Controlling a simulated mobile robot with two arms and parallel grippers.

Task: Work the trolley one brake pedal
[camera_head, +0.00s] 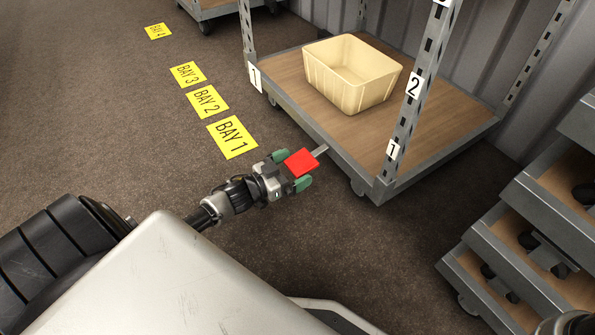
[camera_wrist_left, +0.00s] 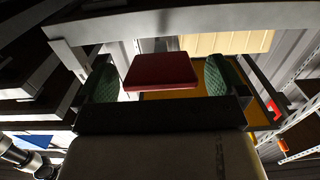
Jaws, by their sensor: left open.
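The trolley (camera_head: 440,152) has a grey frame, a wooden deck and number 1 plates low on its posts. Its red brake pedal (camera_head: 300,162) sticks out on a short metal arm from the deck's near edge. My left gripper (camera_head: 292,170) is open at the pedal, with one green finger pad on each side of it. In the left wrist view the red pedal (camera_wrist_left: 160,70) lies between the two green pads, with a narrow gap showing on both sides. Whether the pedal is raised or pressed I cannot tell. My right gripper does not show.
A cream crate (camera_head: 350,75) stands on the deck. Yellow bay signs (camera_head: 232,138) lie on the brown floor to the left, which is otherwise open. Another trolley (camera_head: 215,8) shows at the top.

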